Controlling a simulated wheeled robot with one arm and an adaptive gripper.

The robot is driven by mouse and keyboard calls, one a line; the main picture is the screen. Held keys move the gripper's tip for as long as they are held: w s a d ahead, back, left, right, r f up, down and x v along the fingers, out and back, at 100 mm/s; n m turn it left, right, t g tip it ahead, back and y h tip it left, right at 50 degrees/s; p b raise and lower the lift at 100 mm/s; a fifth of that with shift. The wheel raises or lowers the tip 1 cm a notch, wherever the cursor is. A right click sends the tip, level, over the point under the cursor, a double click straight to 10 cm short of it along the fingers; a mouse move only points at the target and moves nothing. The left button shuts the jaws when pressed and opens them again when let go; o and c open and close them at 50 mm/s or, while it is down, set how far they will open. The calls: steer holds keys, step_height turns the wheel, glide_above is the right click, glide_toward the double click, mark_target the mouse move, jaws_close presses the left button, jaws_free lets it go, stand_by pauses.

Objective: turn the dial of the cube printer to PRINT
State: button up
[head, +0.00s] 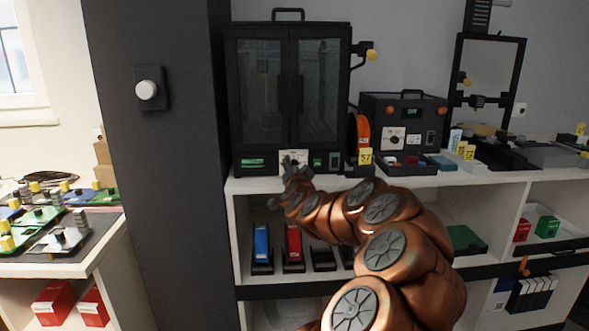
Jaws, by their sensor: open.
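The cube printer appears to be the tall black cabinet (258,95) with two glazed doors, standing on the white shelf unit. Its lower front strip holds a pale dial panel (300,155), with a small green display to the left and a green button to the right. My gripper (287,163) is open, in front of the lower part of this panel. It hides most of the dial, so the dial's setting cannot be read. I cannot tell whether the fingers touch the dial. My copper-coloured arm reaches up from the lower right.
A smaller black box (375,118) with its own pale dial panel stands right of the cabinet, behind an orange spool (363,132) and a yellow tag (365,157). An open-frame printer (522,75) stands farther right. A dark column (160,200) is at left.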

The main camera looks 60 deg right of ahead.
steer(key=v, duration=1.1)
steer(key=shift+s+a, duration=0.2)
steer(key=shift+s, duration=0.15)
stand_by(0.4)
